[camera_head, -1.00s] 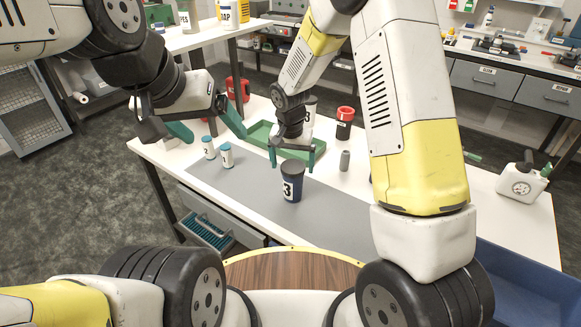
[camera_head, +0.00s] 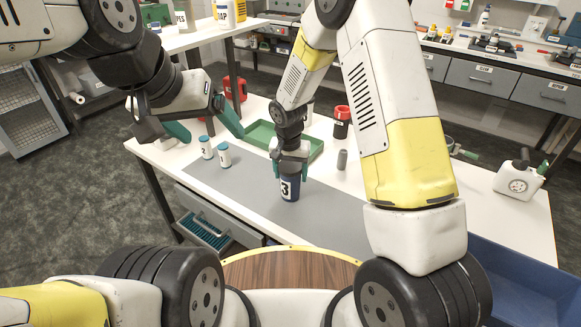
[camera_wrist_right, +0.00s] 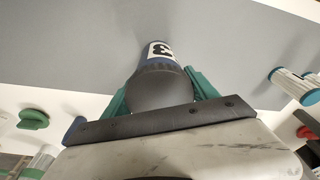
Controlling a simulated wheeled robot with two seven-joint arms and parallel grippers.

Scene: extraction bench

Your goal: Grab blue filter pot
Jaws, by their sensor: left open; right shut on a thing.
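The blue filter pot (camera_head: 290,188), with a dark lid and a white label reading 3, stands upright on the grey mat (camera_head: 235,186). My right gripper (camera_head: 291,172) is over its top from above, its green fingers shut on the pot's sides. In the right wrist view the pot (camera_wrist_right: 155,62) sits between the two green fingers (camera_wrist_right: 160,92), its dark lid close to the palm. My left gripper (camera_head: 205,135) is open and empty at the left, above the table's left edge and apart from the pot.
A red-lidded dark pot (camera_head: 341,122) and a grey cylinder (camera_head: 342,160) stand to the right. A blue bin (camera_head: 520,275) is at front right.

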